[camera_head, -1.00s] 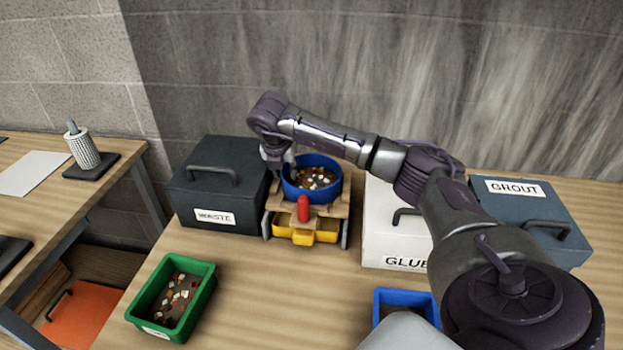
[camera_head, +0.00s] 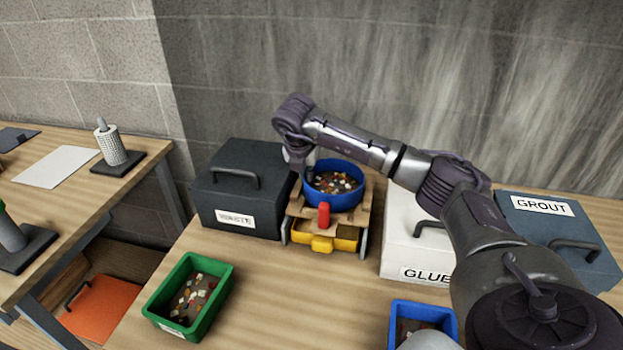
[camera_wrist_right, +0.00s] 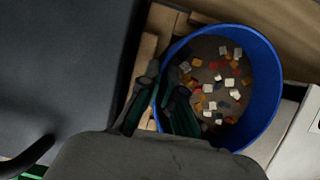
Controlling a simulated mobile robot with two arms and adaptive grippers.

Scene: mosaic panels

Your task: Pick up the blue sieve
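The blue sieve (camera_head: 335,197) is a round tub holding mosaic chips, set on a wooden stand with a yellow drawer (camera_head: 332,239) and a red knob. It fills much of the right wrist view (camera_wrist_right: 266,95). My right gripper (camera_head: 304,164) reaches down at the sieve's left rim. In the wrist view its dark fingers (camera_wrist_right: 165,98) straddle the rim, one outside and one inside. They are close together and appear shut on the wall. The exact contact is partly hidden. My left gripper is not in view.
A green bin (camera_head: 190,298) and a blue bin (camera_head: 424,310) stand in front, with bare tabletop between.

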